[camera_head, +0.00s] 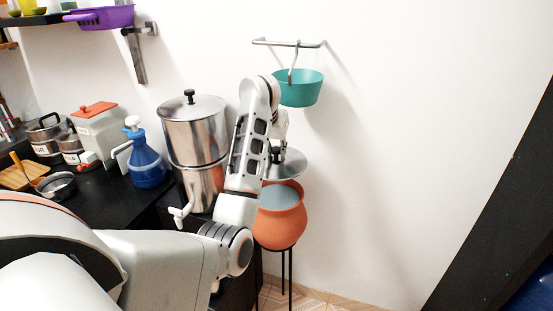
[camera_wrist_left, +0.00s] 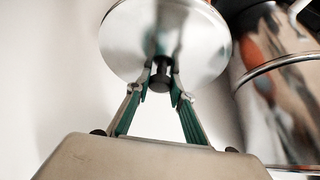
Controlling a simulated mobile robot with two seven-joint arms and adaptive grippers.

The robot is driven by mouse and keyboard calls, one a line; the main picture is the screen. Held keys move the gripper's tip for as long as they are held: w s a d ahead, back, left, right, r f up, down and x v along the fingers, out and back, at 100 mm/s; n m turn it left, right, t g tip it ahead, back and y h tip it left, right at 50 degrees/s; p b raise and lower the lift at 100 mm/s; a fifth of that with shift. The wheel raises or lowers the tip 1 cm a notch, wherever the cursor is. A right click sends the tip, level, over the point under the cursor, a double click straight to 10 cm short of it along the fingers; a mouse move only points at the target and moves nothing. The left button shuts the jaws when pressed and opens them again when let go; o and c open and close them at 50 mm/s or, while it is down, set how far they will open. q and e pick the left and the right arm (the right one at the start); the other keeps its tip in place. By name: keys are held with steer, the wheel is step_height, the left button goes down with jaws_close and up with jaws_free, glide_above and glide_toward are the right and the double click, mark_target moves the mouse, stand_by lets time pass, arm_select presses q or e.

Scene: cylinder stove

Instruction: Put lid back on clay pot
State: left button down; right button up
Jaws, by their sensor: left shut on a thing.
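The clay pot (camera_head: 281,228) is orange-brown and stands on a dark stand, its mouth open with a grey-blue inside. The round metal lid (camera_head: 287,166) is above the pot's mouth, apart from it as far as the head view shows. My left gripper (camera_head: 276,152) is shut on the lid's black knob, and my arm partly hides it. My right gripper is not in view.
A tall steel cylinder filter (camera_head: 195,130) stands just left of my arm and the pot. A teal bucket (camera_head: 298,88) hangs from a wall rail above. A blue bottle (camera_head: 146,160) and other kitchen things crowd the black counter. White wall right of the pot is clear.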

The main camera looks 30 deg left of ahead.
mark_target(276, 159)
arm_select(q)
steer(key=f, duration=0.5)
steer(key=shift+w+p, duration=0.25)
steer(key=shift+p, duration=0.15)
steer(key=shift+m, duration=0.3)
step_height(276, 159, down, 6)
steer(key=b, duration=0.3)
steer(key=shift+f+b, duration=0.2)
steer(key=shift+b, duration=0.2)
steer(key=shift+f+b, duration=0.55)
steer(key=shift+b, duration=0.1)
stand_by(1.1)
steer(key=c, duration=1.7)
jaws_free()
